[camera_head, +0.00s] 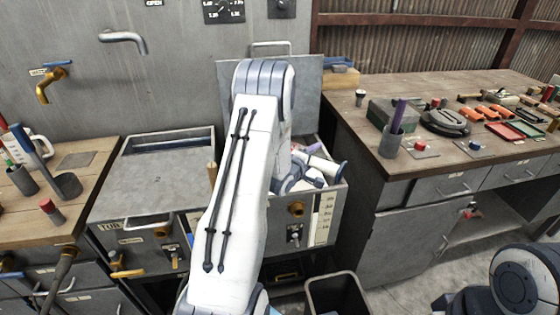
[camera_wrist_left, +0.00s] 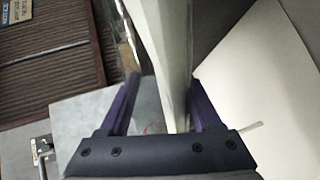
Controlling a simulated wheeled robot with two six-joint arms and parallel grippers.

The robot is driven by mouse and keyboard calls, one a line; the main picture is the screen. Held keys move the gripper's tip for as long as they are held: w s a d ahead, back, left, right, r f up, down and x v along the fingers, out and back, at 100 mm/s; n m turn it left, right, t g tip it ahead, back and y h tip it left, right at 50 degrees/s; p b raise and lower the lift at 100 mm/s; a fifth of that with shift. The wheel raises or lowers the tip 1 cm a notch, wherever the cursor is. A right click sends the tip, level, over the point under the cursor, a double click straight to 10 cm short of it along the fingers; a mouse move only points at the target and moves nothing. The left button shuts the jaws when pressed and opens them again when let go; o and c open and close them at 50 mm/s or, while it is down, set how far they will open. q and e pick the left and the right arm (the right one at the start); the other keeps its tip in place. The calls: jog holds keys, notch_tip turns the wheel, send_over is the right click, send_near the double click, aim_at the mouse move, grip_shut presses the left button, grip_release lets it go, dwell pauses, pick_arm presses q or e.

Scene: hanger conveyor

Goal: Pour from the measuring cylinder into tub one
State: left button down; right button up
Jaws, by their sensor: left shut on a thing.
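My left gripper (camera_head: 305,175) reaches over the open grey tub (camera_head: 322,222) in the middle of the head view, partly hidden by my own arm. It is shut on the pale measuring cylinder (camera_head: 325,166), which lies tilted over the tub's opening with its teal-edged end to the right. In the left wrist view the cylinder (camera_wrist_left: 165,50) stands between the two fingers of the left gripper (camera_wrist_left: 165,105). Its contents are not visible. A second grey tub (camera_head: 160,172) with a closed top stands to the left. I cannot read which tub is tub one. My right gripper is out of view.
The open tub's raised lid (camera_head: 305,90) stands behind it. A right-hand bench (camera_head: 375,90) carries a cup with a purple tool (camera_head: 392,140) and several tools. A black bin (camera_head: 335,292) stands below in front.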

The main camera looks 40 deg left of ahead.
pick_arm(q)
jog(key=shift+a+f+n+h, duration=0.1)
jog(key=shift+n+h, duration=0.2)
jog(key=shift+n, duration=0.1)
dwell(1.4)
jog(key=shift+p, duration=0.3)
jog(key=shift+a+r+n+p, duration=0.1)
jog(key=shift+r+n+p, duration=0.3)
jog(key=shift+p, duration=0.15)
